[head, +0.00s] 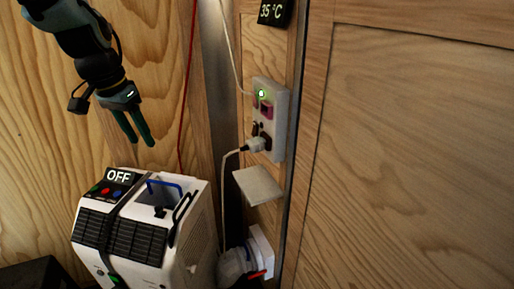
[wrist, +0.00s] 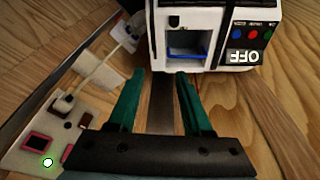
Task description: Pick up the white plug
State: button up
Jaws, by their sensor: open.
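The white plug (head: 257,144) sits at the lower end of the white outlet panel (head: 281,122) on the wooden wall, with a pale cord running down from it. My gripper (head: 139,140) hangs to the left of the plug, above the white unit marked OFF, and is clear of both. In the wrist view, my gripper (wrist: 160,76) has its two green fingers apart with nothing between them. The outlet panel (wrist: 20,155) shows at the lower left there, with its green light.
The white OFF unit (head: 203,219) stands below my gripper, with a blue handle on top. A small pale shelf (head: 258,186) juts out below the plug. A red cord (head: 187,90) hangs along the left wall. A white round fitting (head: 232,267) is low on the wall.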

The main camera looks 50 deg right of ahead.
jog(key=o, duration=0.3)
jog(key=s+d+r+m, duration=0.1)
jog(key=s+d+m, duration=0.2)
jog(key=d, duration=0.4)
jog(key=s+d+r+m+g+h, duration=0.1)
jog(key=s+d+r+m, duration=0.1)
jog(key=s+d, duration=0.2)
jog(key=d, duration=0.2)
jog(key=shift+d+m, duration=0.4)
jog(key=shift+o, duration=0.7)
jog(key=s+d+r+m+g, duration=0.1)
jog(key=s+d+r+m, duration=0.1)
jog(key=s+d, duration=0.2)
jog(key=shift+s+d+m+h+b, duration=0.35)
jog(key=shift+d+m+h, duration=0.05)
jog(key=shift+d, duration=0.3)
jog(key=p, duration=0.1)
send_over(256, 140)
jog(key=a, duration=0.2)
jog(key=shift+m, duration=0.3)
jog(key=f, duration=0.4)
jog(key=shift+w+f, duration=0.15)
jog(key=shift+w, duration=0.15)
jog(key=shift+a+p+x, duration=0.1)
jog(key=shift+p+x, duration=0.4)
jog(key=shift+x, duration=0.95)
jog(key=shift+a+p+x, duration=0.15)
jog(key=shift+p+x, duration=0.3)
jog(key=shift+x, duration=1)
